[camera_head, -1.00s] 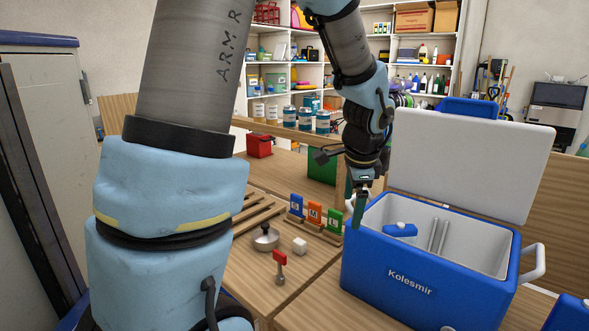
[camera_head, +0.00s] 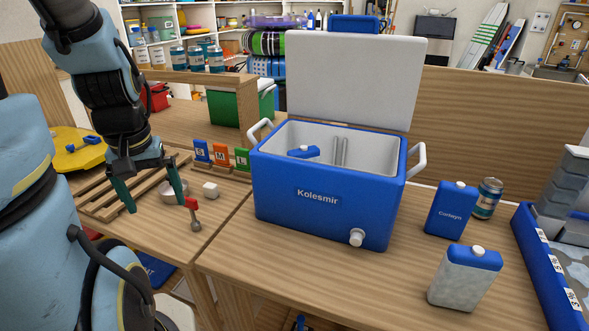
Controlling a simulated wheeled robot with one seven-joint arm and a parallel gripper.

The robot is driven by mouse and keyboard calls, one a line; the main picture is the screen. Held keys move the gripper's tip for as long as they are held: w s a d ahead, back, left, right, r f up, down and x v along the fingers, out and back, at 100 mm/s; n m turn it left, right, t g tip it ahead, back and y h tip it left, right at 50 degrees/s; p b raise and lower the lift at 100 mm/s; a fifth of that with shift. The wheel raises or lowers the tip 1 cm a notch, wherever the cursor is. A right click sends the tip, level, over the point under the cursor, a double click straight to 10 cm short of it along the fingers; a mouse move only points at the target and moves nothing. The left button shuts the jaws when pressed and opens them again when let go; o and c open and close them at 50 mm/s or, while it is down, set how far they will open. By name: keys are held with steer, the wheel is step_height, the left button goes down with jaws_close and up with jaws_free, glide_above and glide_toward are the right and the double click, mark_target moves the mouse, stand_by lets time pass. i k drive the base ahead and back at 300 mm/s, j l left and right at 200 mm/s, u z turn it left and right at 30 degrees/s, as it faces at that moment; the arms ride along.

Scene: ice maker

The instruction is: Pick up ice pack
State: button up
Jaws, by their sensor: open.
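A blue ice pack with a white cap (camera_head: 450,212) stands upright on the table, right of the cooler. In front of it stands a grey, frosted pack with a blue top and white cap (camera_head: 464,281). Another blue capped item (camera_head: 303,152) shows inside the open blue Kolesmir cooler (camera_head: 290,205), its lower part hidden by the front wall. My gripper (camera_head: 153,202) is at the left, open and empty, with its green fingers pointing down near a metal pot (camera_head: 173,191). It is well left of the cooler and the packs.
The cooler's white lid (camera_head: 352,80) stands raised at its back. A can (camera_head: 487,198) is behind the blue pack. A blue tray (camera_head: 548,262) is at the right edge.

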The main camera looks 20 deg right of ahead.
mark_target(465, 274)
steer(key=z, duration=2.05)
